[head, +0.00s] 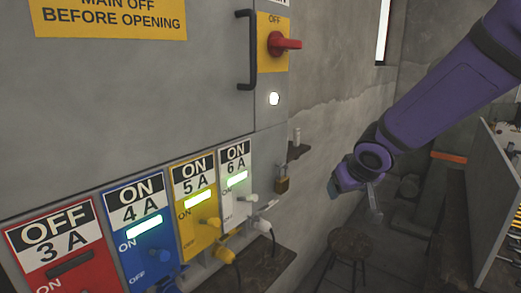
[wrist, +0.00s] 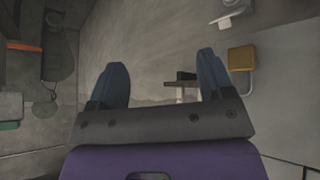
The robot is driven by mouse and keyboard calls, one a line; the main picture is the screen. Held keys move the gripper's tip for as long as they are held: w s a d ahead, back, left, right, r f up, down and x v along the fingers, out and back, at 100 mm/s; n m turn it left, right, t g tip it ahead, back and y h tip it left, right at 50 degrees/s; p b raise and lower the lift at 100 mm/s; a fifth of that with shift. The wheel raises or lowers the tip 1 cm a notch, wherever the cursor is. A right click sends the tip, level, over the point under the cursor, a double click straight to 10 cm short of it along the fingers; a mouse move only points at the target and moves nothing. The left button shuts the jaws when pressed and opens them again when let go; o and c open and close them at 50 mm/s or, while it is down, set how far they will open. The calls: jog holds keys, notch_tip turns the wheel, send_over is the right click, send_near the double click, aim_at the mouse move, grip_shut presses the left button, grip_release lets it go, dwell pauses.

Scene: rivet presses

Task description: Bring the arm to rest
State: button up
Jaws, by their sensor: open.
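My purple arm comes in from the upper right in the head view. My gripper (head: 357,194) is at its lower end, to the right of the electrical cabinet (head: 120,100) and clear of it. In the wrist view my gripper (wrist: 161,85) shows two blue-grey fingers set wide apart with nothing between them. It is open and empty.
The cabinet has a red switch (head: 285,43), a handle (head: 246,50) and red, blue, yellow and white breaker units below. A padlock (head: 282,180) hangs beside the white unit (head: 236,185). A stool (head: 350,245) stands below my gripper. A grey panel (head: 492,200) is at right.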

jog(key=s+d+r+m+h, duration=0.2)
jog(key=s+d+r, duration=0.55)
jog(key=s, duration=0.35)
jog(key=s+r+g, duration=0.1)
jog(key=s+r, duration=0.1)
jog(key=s, duration=0.6)
jog(key=s+d+r+g+y, duration=0.1)
jog(key=s, duration=0.6)
jog(key=shift+s+d+r+m+y, duration=0.25)
jog(key=shift+s+r+m+y, duration=0.05)
jog(key=shift+s+r+m, duration=0.1)
